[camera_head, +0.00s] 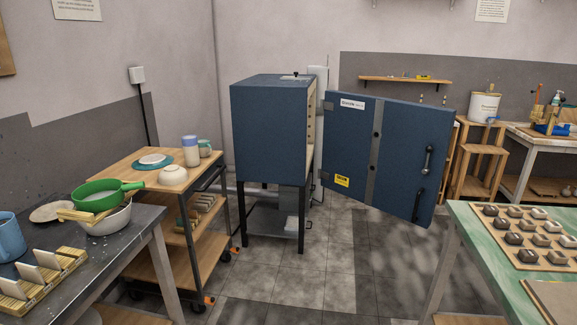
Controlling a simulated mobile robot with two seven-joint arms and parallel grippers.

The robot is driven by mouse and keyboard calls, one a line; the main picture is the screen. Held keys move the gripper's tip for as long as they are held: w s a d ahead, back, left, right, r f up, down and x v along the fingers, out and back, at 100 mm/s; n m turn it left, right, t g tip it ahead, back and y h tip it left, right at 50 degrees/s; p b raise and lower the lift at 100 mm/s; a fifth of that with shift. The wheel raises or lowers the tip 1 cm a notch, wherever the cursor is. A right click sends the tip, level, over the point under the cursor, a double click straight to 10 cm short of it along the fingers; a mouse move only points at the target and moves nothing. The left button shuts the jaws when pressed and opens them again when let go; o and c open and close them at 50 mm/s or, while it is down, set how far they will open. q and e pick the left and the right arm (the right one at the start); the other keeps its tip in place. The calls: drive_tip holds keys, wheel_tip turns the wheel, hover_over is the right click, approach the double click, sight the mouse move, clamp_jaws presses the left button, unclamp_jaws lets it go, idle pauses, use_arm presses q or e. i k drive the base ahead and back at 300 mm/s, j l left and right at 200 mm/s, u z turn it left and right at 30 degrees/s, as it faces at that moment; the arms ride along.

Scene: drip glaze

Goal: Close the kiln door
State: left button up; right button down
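The blue kiln (268,135) stands on dark metal legs in the middle of the head view. Its door (350,150) is open, swung out to the right of the body. The door's outer face shows a grey vertical band, a white label, a yellow label and a dark handle (428,162) near its far right edge. A narrow strip of the pale kiln interior (312,118) shows at the body's right side; the rest of the inside is hidden. Neither of my grippers is in view.
A wooden cart (135,168) with pots stands left of the kiln. A dark table (120,232) with a green pan and bowl is at the front left. A green-topped table (480,240) is at the front right. Tiled floor (320,260) between them is clear.

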sight(374, 153)
drive_tip(key=u, duration=0.45)
drive_tip(key=i+l+u, duration=0.1)
drive_tip(key=u, duration=0.3)
drive_tip(key=l+u, duration=0.1)
drive_tip(key=u, duration=0.8)
drive_tip(key=l+u, duration=0.1)
drive_tip(key=u, duration=0.8)
drive_tip(key=l+u, duration=0.1)
drive_tip(key=u, duration=0.75)
drive_tip(key=k+l+u, duration=0.1)
drive_tip(key=u, duration=1.7)
drive_tip(key=k+u, duration=0.15)
drive_tip(key=u, duration=0.75)
drive_tip(key=j+u, duration=0.1)
drive_tip(key=u, duration=0.75)
drive_tip(key=j+u, duration=0.1)
drive_tip(key=u, duration=0.8)
drive_tip(key=j+u, duration=0.15)
drive_tip(key=u, duration=1.2)
drive_tip(key=i+u, duration=0.1)
drive_tip(key=u, duration=0.35)
drive_tip(key=i+u, duration=0.1)
drive_tip(key=u, duration=0.85)
drive_tip(key=i+u, duration=0.15)
drive_tip(key=u, duration=0.75)
drive_tip(key=i+j+z, duration=0.2)
drive_tip(key=i+j, duration=0.2)
drive_tip(key=i, duration=0.1)
